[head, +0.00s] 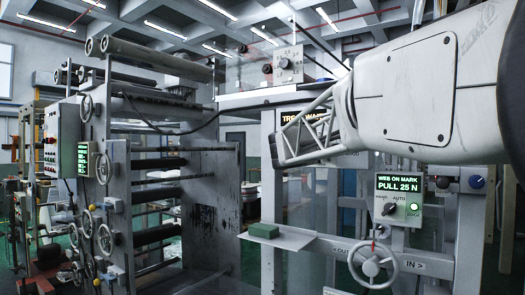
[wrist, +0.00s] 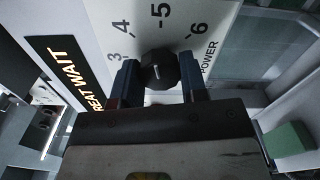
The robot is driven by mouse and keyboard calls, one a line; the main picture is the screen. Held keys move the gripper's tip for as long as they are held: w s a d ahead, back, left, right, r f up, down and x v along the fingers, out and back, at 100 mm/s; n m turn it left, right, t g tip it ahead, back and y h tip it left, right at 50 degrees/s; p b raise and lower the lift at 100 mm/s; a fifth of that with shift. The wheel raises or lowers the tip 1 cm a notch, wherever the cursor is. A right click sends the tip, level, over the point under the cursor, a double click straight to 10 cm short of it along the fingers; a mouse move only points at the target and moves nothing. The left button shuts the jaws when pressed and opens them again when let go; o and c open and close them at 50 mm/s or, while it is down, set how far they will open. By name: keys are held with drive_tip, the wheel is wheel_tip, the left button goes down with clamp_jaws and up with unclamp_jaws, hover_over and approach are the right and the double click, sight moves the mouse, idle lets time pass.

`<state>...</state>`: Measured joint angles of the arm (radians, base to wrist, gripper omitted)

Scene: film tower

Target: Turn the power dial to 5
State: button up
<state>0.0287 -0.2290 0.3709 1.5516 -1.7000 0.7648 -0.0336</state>
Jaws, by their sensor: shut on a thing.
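The power dial (wrist: 158,63) is a black round knob with a short white pointer mark, in the wrist view. It sits on a pale panel (wrist: 222,22) printed with 3, 4, 5, 6 and the word POWER. The pointer mark faces roughly toward the 5; its exact setting is hard to read. My gripper (wrist: 158,82) is shut on the dial, one dark finger on each side of it. In the head view my arm's end hides the dial and its panel.
The lit TREAT WAIT sign (wrist: 62,75) is beside the dial panel. A green block (head: 264,230) rests on a small shelf (head: 298,241). A handwheel (head: 373,263) and a control box reading PULL 25 N (head: 399,184) stand at lower right. A roller machine (head: 160,150) fills the left.

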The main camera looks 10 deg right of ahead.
drive_tip(key=shift+m, duration=1.1)
drive_tip(key=o, duration=0.9)
drive_tip(key=shift+a, duration=0.1)
drive_tip(key=shift+v, duration=3.85)
drive_tip(key=shift+s, duration=0.1)
